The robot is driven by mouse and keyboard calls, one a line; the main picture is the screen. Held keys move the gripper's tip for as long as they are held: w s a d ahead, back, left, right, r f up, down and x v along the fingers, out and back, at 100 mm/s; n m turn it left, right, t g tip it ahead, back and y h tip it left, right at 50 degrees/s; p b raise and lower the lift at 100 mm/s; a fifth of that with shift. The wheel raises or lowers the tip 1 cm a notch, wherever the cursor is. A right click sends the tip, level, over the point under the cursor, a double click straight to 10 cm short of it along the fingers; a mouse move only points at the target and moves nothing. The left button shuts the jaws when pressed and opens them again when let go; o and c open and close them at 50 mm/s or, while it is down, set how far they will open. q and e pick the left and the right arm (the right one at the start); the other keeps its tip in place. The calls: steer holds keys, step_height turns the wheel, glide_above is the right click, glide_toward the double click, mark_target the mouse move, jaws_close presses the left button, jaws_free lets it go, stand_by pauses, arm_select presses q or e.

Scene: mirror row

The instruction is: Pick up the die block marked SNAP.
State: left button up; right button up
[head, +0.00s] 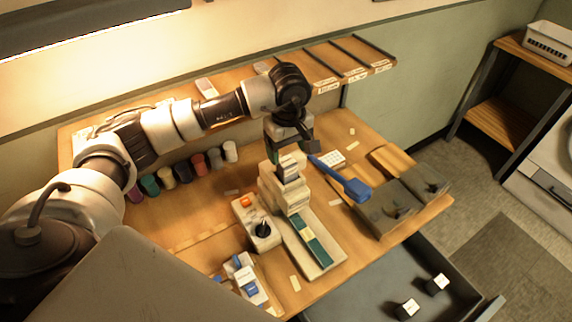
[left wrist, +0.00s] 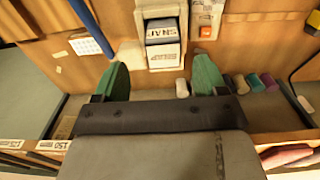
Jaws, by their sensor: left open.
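The die block marked SNAP (left wrist: 162,32) has a dark blue-grey body with a white label. It sits in a pale holder (left wrist: 164,60) whose front label appears to read SNAP as well. In the head view the block (head: 290,170) shows at the top of the pale stacked holder (head: 286,197). My left gripper (left wrist: 162,76) is open, its green fingertips apart with the holder's front in the picture between them. In the head view this gripper (head: 289,150) is just above and behind the block, partly hiding it. Contact is not clear. My right gripper is not in view.
A blue-handled tool (head: 343,180) lies close to the right of the holder. A control box (head: 257,222) with an orange button stands at its left. Several coloured cylinders (head: 184,171) line the back. An open drawer (head: 385,290) holds two cubes. A shelf (head: 330,65) runs behind.

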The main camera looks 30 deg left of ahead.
mark_target(287, 160)
arm_select(q)
steer(key=shift+w+f, duration=0.1)
steer(key=shift+f, duration=0.55)
steer(key=f+p, duration=0.1)
steer(key=f, duration=0.1)
steer(key=f+p, duration=0.2)
steer(key=shift+s+a+f, duration=0.1)
steer(key=shift+s, duration=0.3)
steer(key=shift+w+f, duration=0.1)
steer(key=shift+f, duration=0.25)
steer(key=shift+c, duration=0.4)
steer(key=c, duration=1)
steer(key=shift+c, duration=0.2)
steer(key=shift+r, duration=0.15)
